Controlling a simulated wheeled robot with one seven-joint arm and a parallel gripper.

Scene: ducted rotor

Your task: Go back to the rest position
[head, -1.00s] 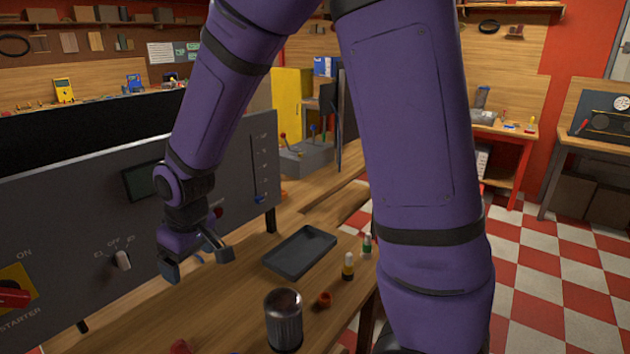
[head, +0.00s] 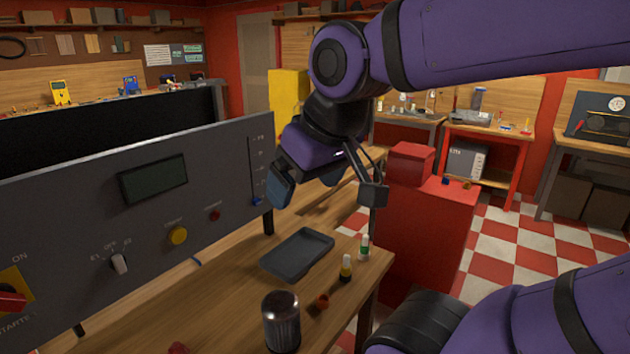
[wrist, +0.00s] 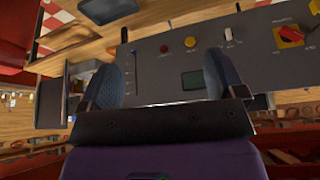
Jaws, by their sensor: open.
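My gripper (head: 326,192) is open and empty in the head view. It is raised above the far end of the wooden bench, over the dark tray (head: 298,254) and to the right of the grey control panel (head: 85,200). In the wrist view the two fingers of my gripper (wrist: 158,85) stand wide apart with nothing between them. The control panel (wrist: 270,65) shows upside down beyond them.
On the bench (head: 225,295) stand a dark ribbed cup (head: 282,322), a small red-brown part (head: 322,301), a yellow-banded bottle (head: 346,269) and a green-banded bottle (head: 365,247). A red cabinet (head: 430,235) stands right of the bench. Checkered floor (head: 500,245) is open further right.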

